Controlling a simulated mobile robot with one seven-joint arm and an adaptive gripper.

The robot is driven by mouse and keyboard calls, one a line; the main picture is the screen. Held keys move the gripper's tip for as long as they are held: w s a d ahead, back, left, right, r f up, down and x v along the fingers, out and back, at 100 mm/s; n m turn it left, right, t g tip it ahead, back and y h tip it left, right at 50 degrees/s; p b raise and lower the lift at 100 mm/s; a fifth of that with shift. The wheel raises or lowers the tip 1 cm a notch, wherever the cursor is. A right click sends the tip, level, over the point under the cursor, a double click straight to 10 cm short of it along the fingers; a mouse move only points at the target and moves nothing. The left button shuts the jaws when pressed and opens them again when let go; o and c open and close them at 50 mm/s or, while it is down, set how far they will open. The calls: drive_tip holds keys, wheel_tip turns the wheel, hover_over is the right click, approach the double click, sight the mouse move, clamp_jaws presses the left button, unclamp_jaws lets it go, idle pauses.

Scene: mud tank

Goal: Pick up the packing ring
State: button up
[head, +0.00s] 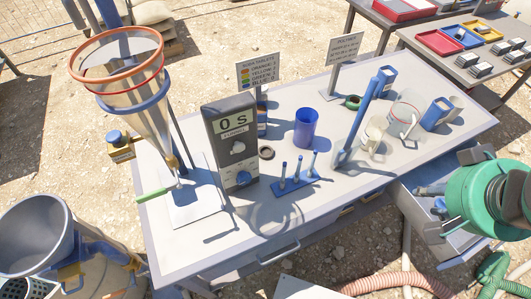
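A small dark ring (266,152) lies flat on the white table, just right of the grey timer box; it looks like the packing ring. A green ring (353,102) lies farther back on the table, and I cannot rule out that it is the one meant. Both rings look free of anything on top of them. I cannot make out my gripper in the head view.
The timer box (231,140) stands left of the dark ring, a blue cup (306,127) to its right, and a blue peg stand (292,181) in front. A tall cone (130,90) rises at left. An open drawer (440,205) juts out at right.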

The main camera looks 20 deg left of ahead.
drive_tip(key=o, duration=0.9)
drive_tip(key=shift+c, duration=0.2)
drive_tip(key=shift+w, duration=0.1)
drive_tip(key=w+a+f+m+g+y+p, duration=0.1)
drive_tip(key=w+a+m+g+p, duration=0.15)
drive_tip(key=w+a, duration=0.7)
drive_tip(key=w+a+f+m+g+p, duration=0.1)
drive_tip(key=w+a+m+p, duration=0.15)
drive_tip(key=w+a, duration=0.65)
drive_tip(key=w+a+f+m+g+p, duration=0.1)
drive_tip(key=w+a+f+m+p, duration=0.1)
drive_tip(key=a+f, duration=0.8)
drive_tip(key=w+a+f+m+g+h+p, duration=0.1)
drive_tip(key=w+a+f+p, duration=0.2)
drive_tip(key=a+f, duration=0.6)
drive_tip(key=a, duration=0.5)
drive_tip(key=shift+w+f+m, duration=0.2)
drive_tip(key=shift+f+m, duration=0.2)
